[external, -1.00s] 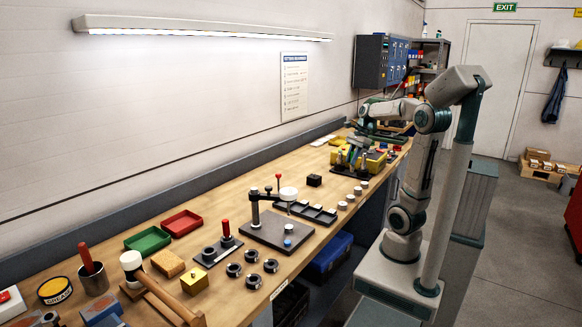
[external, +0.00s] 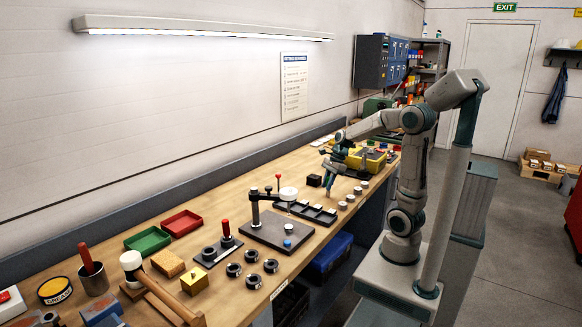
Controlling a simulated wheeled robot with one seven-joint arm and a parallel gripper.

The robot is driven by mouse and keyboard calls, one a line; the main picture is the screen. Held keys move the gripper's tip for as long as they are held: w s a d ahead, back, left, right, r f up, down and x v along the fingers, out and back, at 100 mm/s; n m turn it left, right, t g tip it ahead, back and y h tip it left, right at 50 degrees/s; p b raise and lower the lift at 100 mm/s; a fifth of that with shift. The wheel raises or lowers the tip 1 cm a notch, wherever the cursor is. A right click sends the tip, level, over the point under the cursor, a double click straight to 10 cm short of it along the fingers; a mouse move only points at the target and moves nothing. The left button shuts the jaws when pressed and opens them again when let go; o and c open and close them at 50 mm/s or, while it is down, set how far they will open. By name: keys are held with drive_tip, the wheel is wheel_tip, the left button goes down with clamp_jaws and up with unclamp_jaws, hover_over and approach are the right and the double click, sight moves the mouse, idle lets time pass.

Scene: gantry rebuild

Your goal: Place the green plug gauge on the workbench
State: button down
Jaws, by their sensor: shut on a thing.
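My gripper (external: 329,182) is over the far half of the wooden workbench (external: 215,262), pointing down just right of a small black block. Its jaws are closed on a small dark greenish piece, which I take to be the green plug gauge; its outline is hard to separate from the teal fingers at this size. I cannot tell whether the piece touches the bench top.
Near my gripper are the black block (external: 314,180), a yellow fixture (external: 372,161) and several grey discs along the front edge. A dark compartment tray (external: 322,216) and a press stand's base plate (external: 268,233) lie closer. Bare wood shows left of the black block.

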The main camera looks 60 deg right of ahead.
drive_tip(key=shift+f, duration=0.3)
drive_tip(key=c, duration=1.3)
unclamp_jaws()
drive_tip(key=shift+o, duration=0.2)
drive_tip(key=shift+r, duration=0.25)
drive_tip(key=p+v, duration=0.2)
drive_tip(key=v, duration=0.9)
drive_tip(key=s+a+f+n+h, duration=0.1)
drive_tip(key=s+a+f+n, duration=0.1)
drive_tip(key=n, duration=0.5)
drive_tip(key=s+a+f+n+h, duration=0.1)
drive_tip(key=s+a+f+n, duration=0.1)
drive_tip(key=n, duration=0.5)
drive_tip(key=s+a+f+n+h, duration=0.2)
drive_tip(key=s+a+f+n, duration=0.1)
drive_tip(key=n, duration=0.4)
drive_tip(key=shift+s+f, duration=0.35)
drive_tip(key=shift+s, duration=0.35)
drive_tip(key=shift+s+f, duration=0.35)
drive_tip(key=shift+s, duration=0.35)
drive_tip(key=shift+s+a+f+n+t, duration=0.1)
drive_tip(key=shift+s+f+n+t, duration=0.1)
drive_tip(key=shift+n, duration=0.35)
drive_tip(key=shift+s+a+f+n+t, duration=0.1)
drive_tip(key=shift+f+n, duration=0.05)
drive_tip(key=shift+n, duration=0.4)
